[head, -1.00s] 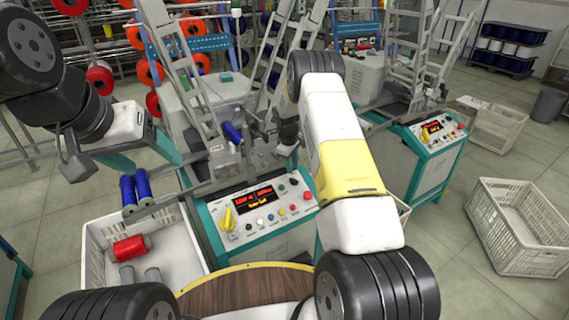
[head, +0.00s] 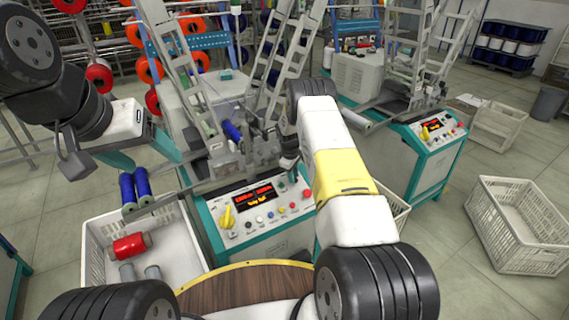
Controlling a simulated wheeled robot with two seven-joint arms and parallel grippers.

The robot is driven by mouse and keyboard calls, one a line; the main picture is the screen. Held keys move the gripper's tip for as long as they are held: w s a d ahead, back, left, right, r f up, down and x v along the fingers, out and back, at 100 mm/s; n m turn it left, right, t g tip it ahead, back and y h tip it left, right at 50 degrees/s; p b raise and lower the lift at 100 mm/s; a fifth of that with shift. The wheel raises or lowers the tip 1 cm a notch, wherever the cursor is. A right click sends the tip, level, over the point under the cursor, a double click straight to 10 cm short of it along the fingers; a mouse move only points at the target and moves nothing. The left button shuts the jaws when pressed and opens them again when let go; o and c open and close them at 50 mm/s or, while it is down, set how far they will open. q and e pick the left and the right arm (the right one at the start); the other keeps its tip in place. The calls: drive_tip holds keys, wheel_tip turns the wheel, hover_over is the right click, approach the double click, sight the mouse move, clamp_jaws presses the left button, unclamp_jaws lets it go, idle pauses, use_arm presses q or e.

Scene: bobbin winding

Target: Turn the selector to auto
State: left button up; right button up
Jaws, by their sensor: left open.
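The yellow selector knob (head: 227,217) sits at the left end of the near machine's control panel (head: 262,228). Its handle stands nearly upright; the marks around it are too small to read.
The panel has a red-lit display (head: 253,195) and a row of coloured buttons. A white crate (head: 95,255) with a red bobbin (head: 131,246) stands left of the machine. A second machine (head: 425,165) stands at the right. An empty crate (head: 520,225) is on the floor.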

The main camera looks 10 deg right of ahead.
sight(299, 183)
clamp_jaws()
drive_tip(key=shift+m, duration=0.3)
drive_tip(key=m+y, duration=0.1)
drive_tip(key=m, duration=0.1)
drive_tip(key=m+g, duration=0.1)
drive_tip(key=m, duration=0.2)
drive_tip(key=shift+w+d+y, duration=0.15)
drive_tip(key=shift+d+y, duration=0.05)
drive_tip(key=shift+y, duration=0.2)
drive_tip(key=m+y, duration=0.2)
drive_tip(key=m, duration=0.3)
drive_tip(key=shift+d, duration=0.15)
drive_tip(key=shift+m, duration=0.4)
drive_tip(key=shift+o, duration=1.5)
unclamp_jaws()
drive_tip(key=v, duration=0.8)
